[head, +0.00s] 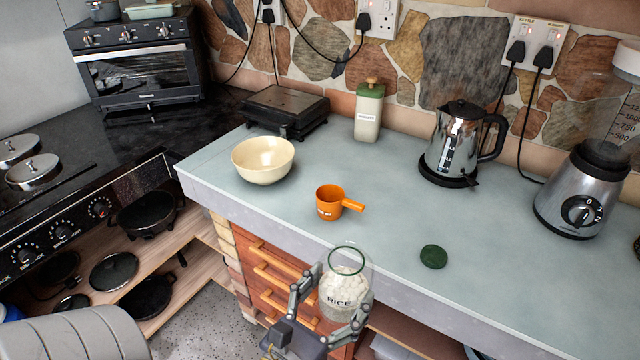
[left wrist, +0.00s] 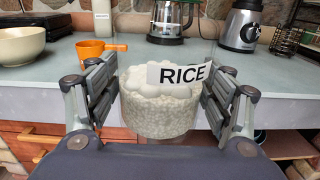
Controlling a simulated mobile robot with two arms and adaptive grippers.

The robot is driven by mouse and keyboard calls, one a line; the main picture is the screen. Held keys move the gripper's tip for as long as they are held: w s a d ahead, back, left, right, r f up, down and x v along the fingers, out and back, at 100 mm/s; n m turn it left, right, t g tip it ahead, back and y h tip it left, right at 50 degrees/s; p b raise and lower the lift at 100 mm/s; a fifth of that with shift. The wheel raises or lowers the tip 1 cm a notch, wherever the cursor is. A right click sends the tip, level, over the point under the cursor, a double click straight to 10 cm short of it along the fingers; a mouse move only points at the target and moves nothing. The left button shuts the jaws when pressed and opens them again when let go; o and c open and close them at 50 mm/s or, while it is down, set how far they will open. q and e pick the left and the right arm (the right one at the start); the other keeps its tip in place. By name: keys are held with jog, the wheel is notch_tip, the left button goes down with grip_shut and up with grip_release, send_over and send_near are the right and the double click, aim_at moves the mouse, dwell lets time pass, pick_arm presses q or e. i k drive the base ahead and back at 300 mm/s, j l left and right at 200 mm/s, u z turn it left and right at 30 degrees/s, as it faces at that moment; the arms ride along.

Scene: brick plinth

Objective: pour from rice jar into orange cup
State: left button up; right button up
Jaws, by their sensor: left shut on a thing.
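The rice jar (head: 344,290) is clear glass with a green rim and a RICE label, and white rice shows inside it. My left gripper (head: 330,312) is shut around the jar and holds it upright in front of the counter's edge. In the left wrist view, the jar (left wrist: 160,115) sits between both fingers (left wrist: 160,100). The orange cup (head: 330,203), with a handle pointing right, stands upright on the counter behind the jar; it also shows in the left wrist view (left wrist: 92,49). The cup's inside is only partly visible. My right gripper is not in view.
A cream bowl (head: 263,160) stands left of the cup. A round green lid (head: 433,257) lies to the right. A kettle (head: 459,145), a blender (head: 585,190) and a green-lidded canister (head: 368,112) stand farther back. The counter (head: 395,200) between cup and kettle is clear.

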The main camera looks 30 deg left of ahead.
aim_at(331, 199)
jog(key=j+z, duration=0.1)
jog(key=j, duration=0.5)
jog(key=j+z, duration=0.15)
jog(key=j, duration=0.45)
jog(key=k+j+z, duration=0.1)
jog(key=j, duration=0.5)
jog(key=k+j+z, duration=0.15)
jog(key=j, duration=0.45)
jog(key=i, duration=0.05)
